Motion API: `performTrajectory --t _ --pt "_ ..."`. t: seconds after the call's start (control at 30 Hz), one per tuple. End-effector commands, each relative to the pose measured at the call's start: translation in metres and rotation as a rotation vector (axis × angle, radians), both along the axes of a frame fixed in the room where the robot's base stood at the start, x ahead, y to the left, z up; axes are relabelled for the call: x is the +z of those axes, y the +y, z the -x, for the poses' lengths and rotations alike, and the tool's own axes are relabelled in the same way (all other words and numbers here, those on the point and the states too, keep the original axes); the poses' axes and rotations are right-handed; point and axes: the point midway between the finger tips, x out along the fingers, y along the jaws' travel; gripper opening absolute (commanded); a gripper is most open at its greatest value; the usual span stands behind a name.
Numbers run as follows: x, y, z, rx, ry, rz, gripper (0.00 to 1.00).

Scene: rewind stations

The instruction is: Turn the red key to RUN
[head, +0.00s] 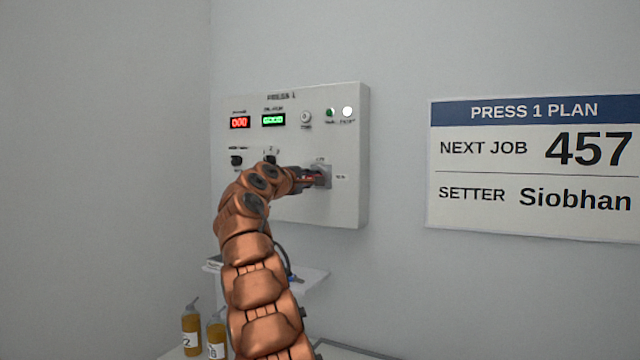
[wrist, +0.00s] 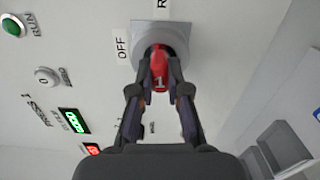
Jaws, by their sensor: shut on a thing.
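The red key (wrist: 159,66), marked 1, sits in a round lock on a grey square plate (wrist: 141,32) in the wrist view. My gripper (wrist: 160,74) is shut on the key, one finger on each side. In the wrist view the OFF label (wrist: 122,48) is left of the lock and the RUN label (wrist: 163,4) is above it, partly cut off. In the head view my gripper (head: 310,177) is at the lock plate (head: 325,174) and hides most of the key. I cannot tell exactly which label the key points to.
A PRESS 1 PLAN sign (head: 534,165) hangs at right. Bottles (head: 191,334) stand low at left.

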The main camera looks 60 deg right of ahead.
Motion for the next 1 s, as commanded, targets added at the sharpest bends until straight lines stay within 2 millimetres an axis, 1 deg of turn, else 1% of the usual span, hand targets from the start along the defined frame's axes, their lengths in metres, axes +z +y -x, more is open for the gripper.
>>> performTrajectory --t 0.07,0.2,0.33,0.37,0.6,0.63,1.0 --pt "-0.0031 -0.0008 -0.0026 0.005 -0.064 -0.004 0.0" --pt "-0.0003 0.0007 -0.0024 0.005 -0.174 -0.007 0.0" --pt "-0.0018 -0.0001 -0.0023 0.003 -0.23 -0.013 0.0" --pt "-0.0014 -0.0002 -0.0018 0.002 -0.23 -0.013 0.17" --pt "-0.0005 -0.0001 -0.0009 0.001 -0.226 -0.011 0.42" --pt "-0.0003 -0.0001 -0.0008 0.001 -0.226 -0.011 0.45" --pt "0.0012 0.0007 0.0004 0.0 -0.226 -0.009 0.45"
